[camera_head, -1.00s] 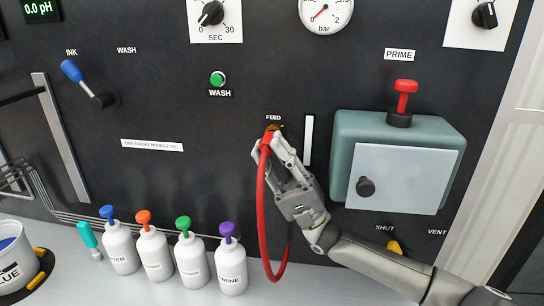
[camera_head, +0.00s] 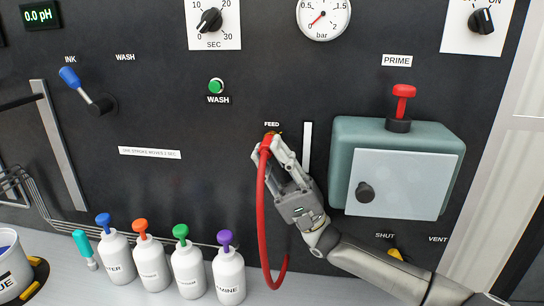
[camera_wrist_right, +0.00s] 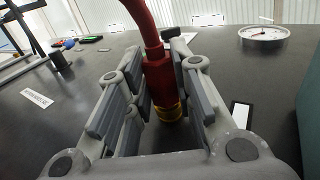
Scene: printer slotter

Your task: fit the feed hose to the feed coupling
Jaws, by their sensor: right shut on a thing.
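The red feed hose (camera_head: 262,200) hangs in a loop down the dark panel, its upper end just under the FEED label. My right gripper (camera_head: 267,147) is shut on that hose end. In the right wrist view the red hose end (camera_wrist_right: 157,76) is between the fingers, pointing at the panel. The brass-coloured feed coupling (camera_wrist_right: 170,110) shows at its tip, and the two look in line and touching. How far the hose sits on the coupling is hidden. In the head view only a bit of brass (camera_head: 273,133) shows. My left gripper is not in view.
A teal box (camera_head: 445,150) with a pale door and red PRIME knob (camera_head: 404,92) stands right of my gripper. Several white bottles (camera_head: 188,272) with coloured tops stand on the shelf at the lower left. The panel left of the hose is mostly clear.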

